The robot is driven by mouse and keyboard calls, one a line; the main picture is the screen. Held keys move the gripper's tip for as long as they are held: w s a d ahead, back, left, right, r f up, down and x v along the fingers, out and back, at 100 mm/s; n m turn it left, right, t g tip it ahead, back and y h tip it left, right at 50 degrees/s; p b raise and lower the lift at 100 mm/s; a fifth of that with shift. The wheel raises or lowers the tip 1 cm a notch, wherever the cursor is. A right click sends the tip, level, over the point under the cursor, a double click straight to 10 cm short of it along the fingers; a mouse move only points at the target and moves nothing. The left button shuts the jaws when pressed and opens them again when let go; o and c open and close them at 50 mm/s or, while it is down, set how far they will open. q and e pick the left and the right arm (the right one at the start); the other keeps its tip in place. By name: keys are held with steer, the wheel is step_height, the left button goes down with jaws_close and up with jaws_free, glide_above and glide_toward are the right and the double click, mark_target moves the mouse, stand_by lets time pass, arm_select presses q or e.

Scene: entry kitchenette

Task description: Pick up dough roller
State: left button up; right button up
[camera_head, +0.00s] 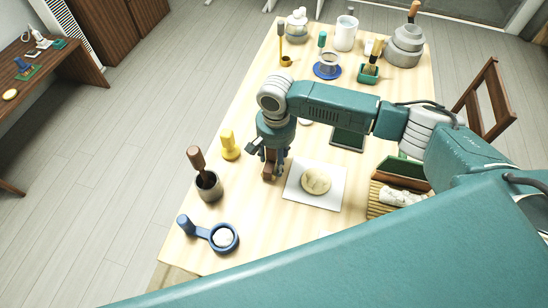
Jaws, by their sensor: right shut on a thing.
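My right gripper (267,158) points down over the table's left-middle part, just left of the white sheet. It is shut on a small brown wooden piece (268,174), which looks like the dough roller or part of it. The gripper's fingers hide much of this piece, and I cannot tell whether it touches the table. A round, flat piece of dough (316,181) lies on the white sheet (329,202). My left gripper is not in view.
On the wooden table (262,232), a mortar with a brown pestle (209,186), a yellow tool (229,148) and a blue ring-shaped holder (223,238) stand left of the gripper. A slatted tray (384,206) lies right. Several containers crowd the far end.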

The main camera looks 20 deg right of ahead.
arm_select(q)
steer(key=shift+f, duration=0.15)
arm_select(e)
step_height(320, 180, up, 20)
stand_by(0.4)
